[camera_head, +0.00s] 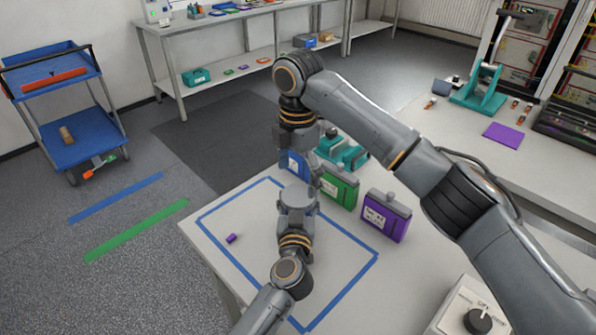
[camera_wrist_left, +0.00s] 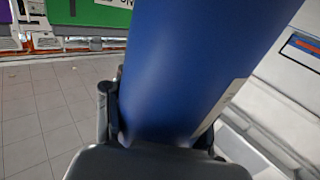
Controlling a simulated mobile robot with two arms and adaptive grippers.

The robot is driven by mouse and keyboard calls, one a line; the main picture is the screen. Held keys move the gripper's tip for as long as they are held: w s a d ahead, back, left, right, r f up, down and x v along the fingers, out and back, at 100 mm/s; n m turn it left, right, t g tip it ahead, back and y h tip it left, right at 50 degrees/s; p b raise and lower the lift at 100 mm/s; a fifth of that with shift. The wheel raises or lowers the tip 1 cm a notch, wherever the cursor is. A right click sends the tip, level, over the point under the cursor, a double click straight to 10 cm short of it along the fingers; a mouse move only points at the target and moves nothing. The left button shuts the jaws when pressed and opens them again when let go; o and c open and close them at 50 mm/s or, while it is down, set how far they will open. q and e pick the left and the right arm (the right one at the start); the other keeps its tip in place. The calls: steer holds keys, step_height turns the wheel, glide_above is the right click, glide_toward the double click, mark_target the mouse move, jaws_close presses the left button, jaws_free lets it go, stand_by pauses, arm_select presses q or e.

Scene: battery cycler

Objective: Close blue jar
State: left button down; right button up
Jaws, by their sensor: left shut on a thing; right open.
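The blue jar (camera_head: 292,164) stands at the back edge of the table, left of the green jar, largely hidden by my arms. In the left wrist view the blue jar (camera_wrist_left: 185,65) fills the middle, between the fingers of my left gripper (camera_wrist_left: 158,130). My left gripper (camera_head: 300,187) is shut on the jar. My right gripper (camera_head: 308,150) is open and points down just above and beside the blue jar. I cannot make out the blue jar's lid or whether the right gripper touches anything.
The green jar (camera_head: 339,186) and purple jar (camera_head: 385,215) stand to the right of the blue one. A teal device (camera_head: 345,152) is behind them. A small purple piece (camera_head: 231,238) lies inside the blue tape outline (camera_head: 340,293). A white box with a black knob (camera_head: 478,320) is at front right.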

mark_target(299, 195)
steer(key=n, duration=0.1)
steer(key=r+n, duration=0.1)
steer(key=n, duration=0.3)
steer(key=shift+r, duration=0.35)
steer(key=n, duration=0.2)
steer(key=r+n, duration=0.1)
steer(key=n, duration=0.3)
steer(key=shift+r, duration=0.3)
steer(key=shift+f, duration=0.1)
steer(key=shift+f, duration=3.9)
steer(key=c, duration=1.2)
steer(key=m, duration=0.4)
steer(key=shift+f+m, duration=0.1)
steer(key=shift+m, duration=0.3)
steer(key=m, duration=0.5)
steer(key=shift+d, duration=0.1)
